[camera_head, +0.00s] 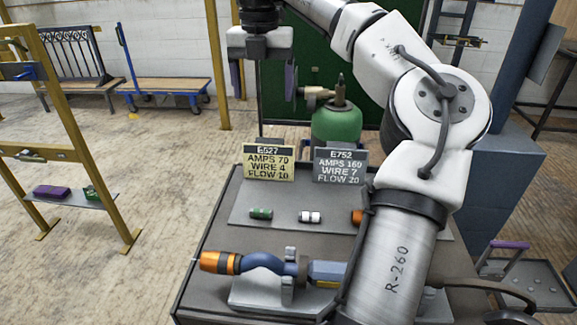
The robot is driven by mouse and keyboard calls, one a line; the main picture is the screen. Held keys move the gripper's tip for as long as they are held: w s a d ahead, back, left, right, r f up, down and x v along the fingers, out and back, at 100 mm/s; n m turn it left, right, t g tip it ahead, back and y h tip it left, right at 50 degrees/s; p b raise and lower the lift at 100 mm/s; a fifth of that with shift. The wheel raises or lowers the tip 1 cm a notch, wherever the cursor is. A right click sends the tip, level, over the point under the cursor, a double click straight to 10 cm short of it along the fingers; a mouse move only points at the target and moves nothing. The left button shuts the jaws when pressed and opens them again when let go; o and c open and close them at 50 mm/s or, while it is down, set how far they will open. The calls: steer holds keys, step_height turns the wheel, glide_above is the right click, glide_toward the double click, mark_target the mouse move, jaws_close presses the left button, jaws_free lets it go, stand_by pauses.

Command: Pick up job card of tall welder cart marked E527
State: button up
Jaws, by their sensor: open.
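A yellow job card (268,170) stands upright at the back left of the cart top. It reads AMPS 70, WIRE 4, FLOW 10; its small header looks like E527 or E627. A grey card (340,172) headed E752 stands to its right, reading AMPS 160, WIRE 7, FLOW 20. The welder cart (213,237) has a dark top with a grey panel. My gripper (264,90) points down, open and empty, above the yellow card in the picture and apart from it. My arm hides the cart's right part.
A green gas cylinder (337,127) stands behind the cards. A welding torch (262,263) lies in a holder at the cart's front. Small green (261,213) and white (311,216) cylinders lie on the panel. A yellow frame (75,120) stands left; open floor lies between it and the cart.

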mark_target(270, 140)
steer(key=f, duration=0.4)
steer(key=s+f+p, duration=0.1)
steer(key=f, duration=0.4)
steer(key=d+f, duration=0.1)
steer(key=f, duration=0.4)
steer(key=shift+s, duration=0.15)
steer(key=shift+a+f, duration=0.1)
steer(key=shift+f, duration=0.3)
steer(key=shift+c, duration=0.3)
steer(key=c, duration=1)
steer(key=shift+r, duration=0.2)
